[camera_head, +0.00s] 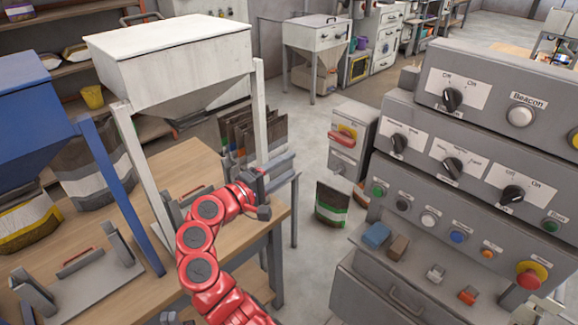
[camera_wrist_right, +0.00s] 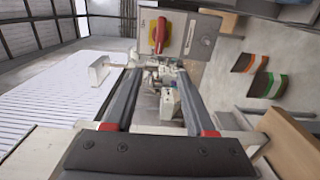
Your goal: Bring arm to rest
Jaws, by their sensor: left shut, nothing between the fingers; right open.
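Beyond these fingers is a grey panel with a red and yellow rotary switch (camera_wrist_right: 160,36).
A white hopper (camera_head: 175,60) and a blue hopper (camera_head: 40,100) stand over the wooden bench (camera_head: 190,160). A grey control console (camera_head: 400,170) stands at right. A green-striped bag (camera_head: 331,205) stands on the floor between bench and console.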

